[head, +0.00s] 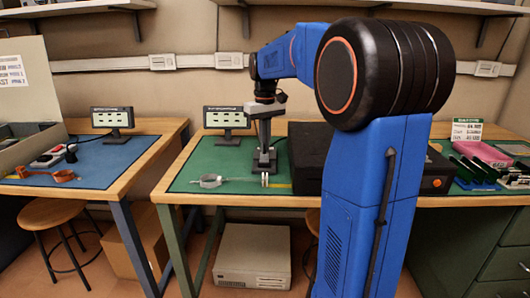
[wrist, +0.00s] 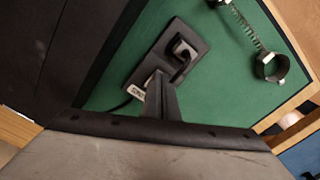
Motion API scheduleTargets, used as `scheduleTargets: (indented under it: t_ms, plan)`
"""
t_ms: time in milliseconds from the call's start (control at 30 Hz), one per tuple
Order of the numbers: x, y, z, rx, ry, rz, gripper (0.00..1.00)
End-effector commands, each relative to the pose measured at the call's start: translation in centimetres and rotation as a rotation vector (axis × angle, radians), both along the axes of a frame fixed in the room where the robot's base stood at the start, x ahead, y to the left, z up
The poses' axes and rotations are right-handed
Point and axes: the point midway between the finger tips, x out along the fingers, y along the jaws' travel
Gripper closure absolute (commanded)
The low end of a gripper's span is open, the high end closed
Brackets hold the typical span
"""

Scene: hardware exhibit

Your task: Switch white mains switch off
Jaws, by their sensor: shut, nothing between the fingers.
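My gripper (head: 265,146) is shut and empty, pointing down over the green-matted middle bench. In the wrist view its dark fingers (wrist: 161,98) overlap the near edge of a black base plate (wrist: 150,63) with a raised dark hook-shaped part; contact cannot be told. No white mains switch can be named for certain. White wall plates (head: 163,62) (head: 229,60) are on the back wall.
A black box (head: 305,160) stands right of my gripper; it fills the left of the wrist view (wrist: 45,50). A cuff with a coiled cord (head: 210,181) lies on the mat to the left. A small display (head: 227,117) stands behind. The mat's left part is mostly clear.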

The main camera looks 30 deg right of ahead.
Motion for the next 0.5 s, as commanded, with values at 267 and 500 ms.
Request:
scheduleTargets:
  t_ms: [267,500]
  plan:
    - [0.0,0.0,-0.2,0.0,0.0,0.0,1.0]
    - [0.0,0.0,1.1,0.0,0.0,0.0,1.0]
